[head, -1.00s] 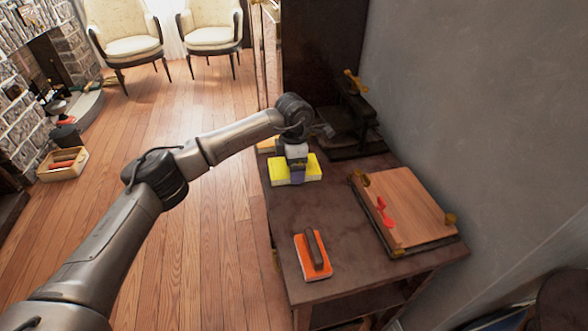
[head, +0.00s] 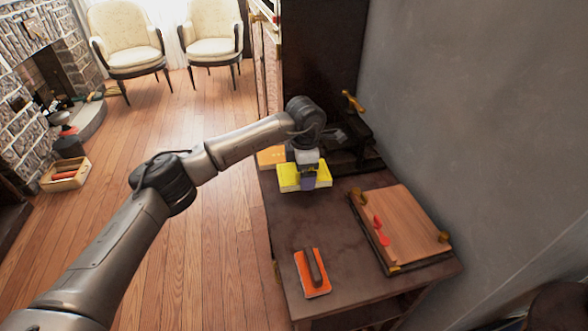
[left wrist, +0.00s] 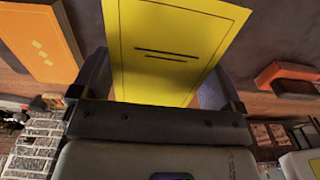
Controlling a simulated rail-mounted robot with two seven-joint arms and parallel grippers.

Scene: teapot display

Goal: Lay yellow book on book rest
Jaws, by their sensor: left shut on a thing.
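The yellow book (head: 289,177) is in my left gripper (head: 307,181) near the far left part of the dark table. My left gripper is shut on it, and the book looks slightly raised, though the gap below is hard to judge. In the left wrist view the yellow book (left wrist: 170,45) fills the space between the fingers, with two dark lines on its cover. The book rest appears to be the wooden slanted board (head: 405,222) with brass corners, on the right of the table by the wall. My right gripper is not in view.
Another orange-yellow book (head: 268,157) lies just behind the yellow one. A dark stand (head: 355,135) is at the back. Bare table (head: 320,220) lies between gripper and board.

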